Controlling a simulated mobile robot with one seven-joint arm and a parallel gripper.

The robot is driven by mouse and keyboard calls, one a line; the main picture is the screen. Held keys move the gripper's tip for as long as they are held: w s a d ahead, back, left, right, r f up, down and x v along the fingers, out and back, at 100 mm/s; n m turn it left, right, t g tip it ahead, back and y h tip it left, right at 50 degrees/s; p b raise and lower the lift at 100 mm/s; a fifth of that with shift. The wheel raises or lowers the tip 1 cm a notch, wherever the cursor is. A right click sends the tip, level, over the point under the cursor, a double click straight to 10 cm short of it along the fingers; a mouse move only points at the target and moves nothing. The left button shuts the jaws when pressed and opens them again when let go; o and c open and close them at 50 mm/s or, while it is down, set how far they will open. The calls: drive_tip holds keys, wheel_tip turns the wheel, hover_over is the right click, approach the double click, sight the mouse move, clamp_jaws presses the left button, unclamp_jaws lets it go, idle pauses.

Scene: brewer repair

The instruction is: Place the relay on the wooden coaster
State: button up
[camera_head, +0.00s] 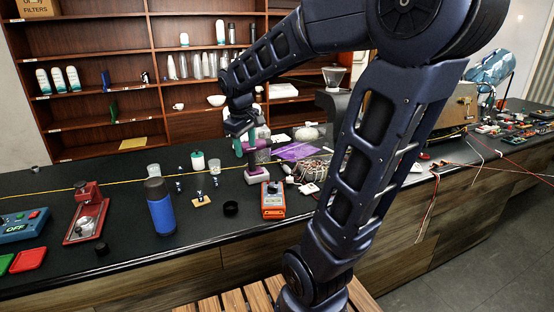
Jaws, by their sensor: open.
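A small tan wooden coaster (202,201) lies on the black counter, right of the blue bottle. A small dark and pale part (199,195) stands on or right at it; I cannot tell which at this size. Similar small parts stand nearby, one to the left (179,187) and one to the right (214,182). I cannot tell for sure which of these is the relay. My gripper (244,148) is open above the rear of the counter, behind and to the right of the coaster, apart from it. Nothing shows clearly between its fingers.
A blue bottle (160,208), a black lid (231,208), an orange meter (273,200) and a purple-topped box (258,174) surround the coaster. Wires and electronics crowd the right.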

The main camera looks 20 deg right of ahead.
drive_tip(key=s+d+m+t+y, duration=0.1)
drive_tip(key=s+d+m, duration=0.4)
drive_tip(key=s, duration=0.8)
drive_tip(key=shift+d+m+t, duration=0.2)
drive_tip(key=shift+m+t, duration=0.6)
